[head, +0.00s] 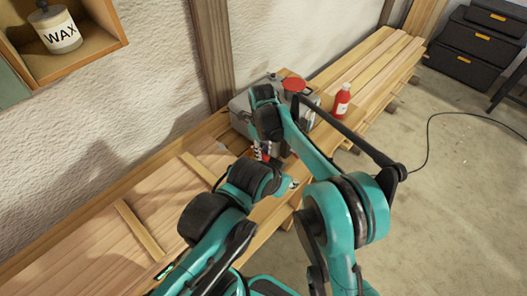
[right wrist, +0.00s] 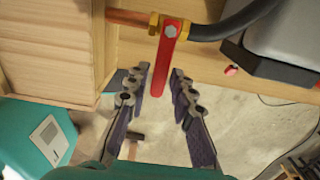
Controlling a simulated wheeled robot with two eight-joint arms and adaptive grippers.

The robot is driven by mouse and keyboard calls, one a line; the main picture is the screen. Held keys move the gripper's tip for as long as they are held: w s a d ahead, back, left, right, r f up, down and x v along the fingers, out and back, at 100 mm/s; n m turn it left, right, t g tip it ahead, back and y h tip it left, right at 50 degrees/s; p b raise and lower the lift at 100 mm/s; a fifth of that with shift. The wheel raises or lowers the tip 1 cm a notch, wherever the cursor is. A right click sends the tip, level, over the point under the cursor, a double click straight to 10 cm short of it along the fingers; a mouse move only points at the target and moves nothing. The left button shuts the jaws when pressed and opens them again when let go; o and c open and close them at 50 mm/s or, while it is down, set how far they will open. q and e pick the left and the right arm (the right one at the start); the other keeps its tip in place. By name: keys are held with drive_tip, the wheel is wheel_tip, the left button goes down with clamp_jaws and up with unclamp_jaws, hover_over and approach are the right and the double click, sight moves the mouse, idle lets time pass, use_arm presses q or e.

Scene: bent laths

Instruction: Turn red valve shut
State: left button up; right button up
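The red valve lever (right wrist: 166,66) shows in the right wrist view, fixed by a bolt to a brass valve body (right wrist: 154,25). It points down the picture, crosswise to the pipe. My right gripper (right wrist: 159,86) is open, with one finger on each side of the lever's lower end. Gaps show between lever and fingers. In the head view my right gripper (head: 262,152) is small and partly hidden behind my arms, and the valve cannot be made out clearly.
A copper pipe (right wrist: 128,16) enters the valve from the left and a black hose (right wrist: 240,24) leaves right. A grey machine (head: 240,108) and a red bottle (head: 342,101) stand on the wooden bench (head: 90,245). Black cases (head: 468,55) stand at the far right.

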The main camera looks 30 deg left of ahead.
sight(263, 156)
idle(0.3)
wheel_tip(263, 156, up, 12)
idle(0.4)
idle(0.4)
drive_tip(key=w+d+r+n+t+y+b, duration=0.2)
drive_tip(key=d+n+b, duration=0.5)
drive_tip(key=d, duration=2.1)
drive_tip(key=s+d+f+n+t+b, duration=0.1)
drive_tip(key=s+d+f+n, duration=0.3)
drive_tip(key=d, duration=0.3)
drive_tip(key=s+d+f+n+t+h+b, duration=0.1)
drive_tip(key=s+d+f+n+t, duration=0.1)
drive_tip(key=s+d+f+n, duration=0.2)
drive_tip(key=s+d+f+n+t+h, duration=0.1)
drive_tip(key=s+d+f+n, duration=0.3)
drive_tip(key=d, duration=0.6)
drive_tip(key=shift+s+d+f+n+t+b, duration=0.15)
drive_tip(key=shift+s+d+n+t+b, duration=0.4)
drive_tip(key=shift+s, duration=0.55)
